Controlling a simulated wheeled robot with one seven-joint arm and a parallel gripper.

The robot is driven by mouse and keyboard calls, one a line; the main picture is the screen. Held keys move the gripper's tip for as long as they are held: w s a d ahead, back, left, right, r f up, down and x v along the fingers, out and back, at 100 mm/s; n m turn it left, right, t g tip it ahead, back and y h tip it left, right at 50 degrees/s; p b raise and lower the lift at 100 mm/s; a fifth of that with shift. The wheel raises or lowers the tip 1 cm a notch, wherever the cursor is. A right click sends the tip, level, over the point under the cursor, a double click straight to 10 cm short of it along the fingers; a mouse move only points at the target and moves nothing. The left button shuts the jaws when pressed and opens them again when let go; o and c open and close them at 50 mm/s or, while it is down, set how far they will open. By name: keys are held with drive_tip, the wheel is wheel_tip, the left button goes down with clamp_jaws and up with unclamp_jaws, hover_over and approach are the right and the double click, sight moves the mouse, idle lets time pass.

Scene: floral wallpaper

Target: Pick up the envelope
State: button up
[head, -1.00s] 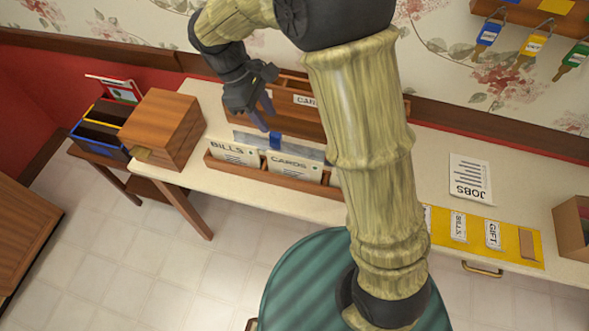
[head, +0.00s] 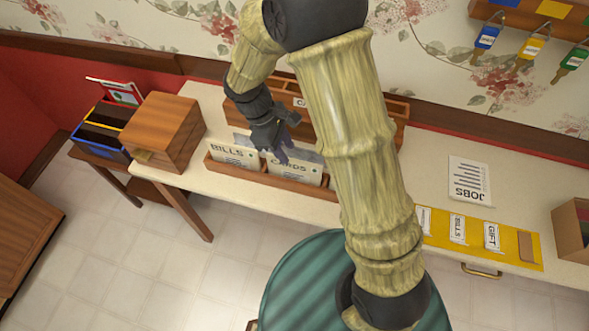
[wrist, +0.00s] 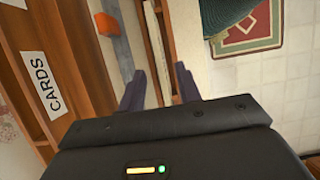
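A grey envelope-like panel (head: 245,139) stands behind the cards marked BILLS (head: 232,153) and CARDS (head: 293,171) in a low wooden rack (head: 270,181) on the desk. My gripper (head: 281,156) points down over the middle of this rack and hides part of the panel. In the wrist view my gripper (wrist: 159,88) has its two dark purple fingers apart. A lined white card edge (wrist: 153,40) and a wooden strip show in the gap between them. I cannot tell whether anything is touched.
A taller wooden organizer labelled CARDS (wrist: 41,84) stands close behind the rack. A wooden box (head: 161,130) is at the left. A JOBS sheet (head: 469,181) and a yellow mat (head: 510,249) lie at the right. A teal round seat (head: 300,285) is in front.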

sight(295, 164)
drive_tip(key=shift+s+d+f, duration=0.1)
drive_tip(key=shift+d+f, duration=0.15)
drive_tip(key=shift+f, duration=0.4)
drive_tip(key=x, duration=0.4)
drive_tip(key=shift+d+f+p, duration=0.15)
drive_tip(key=shift+f+p, duration=0.05)
drive_tip(key=shift+p, duration=0.2)
drive_tip(key=shift+d+f, duration=0.1)
drive_tip(key=shift+f, duration=0.2)
drive_tip(key=shift+f, duration=0.25)
clamp_jaws()
